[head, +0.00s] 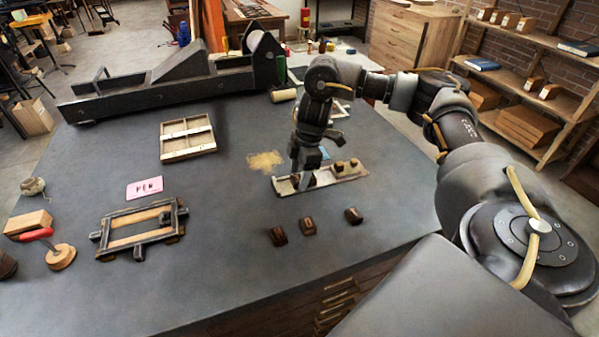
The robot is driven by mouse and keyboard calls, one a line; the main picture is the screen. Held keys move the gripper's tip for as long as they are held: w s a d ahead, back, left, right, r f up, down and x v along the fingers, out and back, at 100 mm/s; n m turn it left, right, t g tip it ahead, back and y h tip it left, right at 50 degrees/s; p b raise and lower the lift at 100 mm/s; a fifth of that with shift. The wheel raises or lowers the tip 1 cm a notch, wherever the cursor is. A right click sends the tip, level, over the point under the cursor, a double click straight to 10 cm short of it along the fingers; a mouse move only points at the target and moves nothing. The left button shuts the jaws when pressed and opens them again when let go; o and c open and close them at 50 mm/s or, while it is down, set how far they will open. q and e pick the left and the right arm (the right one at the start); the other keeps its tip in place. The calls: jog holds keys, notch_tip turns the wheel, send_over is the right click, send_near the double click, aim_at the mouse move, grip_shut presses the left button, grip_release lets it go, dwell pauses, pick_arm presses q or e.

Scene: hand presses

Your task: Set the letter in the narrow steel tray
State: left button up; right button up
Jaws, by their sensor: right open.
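The narrow steel tray (284,188) lies on the dark table, right of the middle, with a pale strip and small light-brown pieces (346,166) in its right part. Three dark brown letter blocks stand apart on the table in front of it: a left one (278,236), a middle one (308,226) and a right one (353,216). My right gripper (303,180) points down, open, over the left part of the tray. Its fingers hide part of the tray, and I cannot tell whether a letter lies between them. My left gripper is not in view.
A pink card with dark letters (144,188) lies behind a wooden frame (140,230). A divided wooden case (187,138) and a long dark press (170,82) are farther back. A red-handled tool (60,256) is at left. The table's middle front is clear.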

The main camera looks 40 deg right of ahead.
jog(key=w+p+v, duration=0.1)
jog(key=p+v, duration=0.1)
jog(key=v, duration=1)
jog(key=shift+s+r+p, duration=0.15)
jog(key=shift+s+p, duration=0.25)
jog(key=shift+s, duration=0.15)
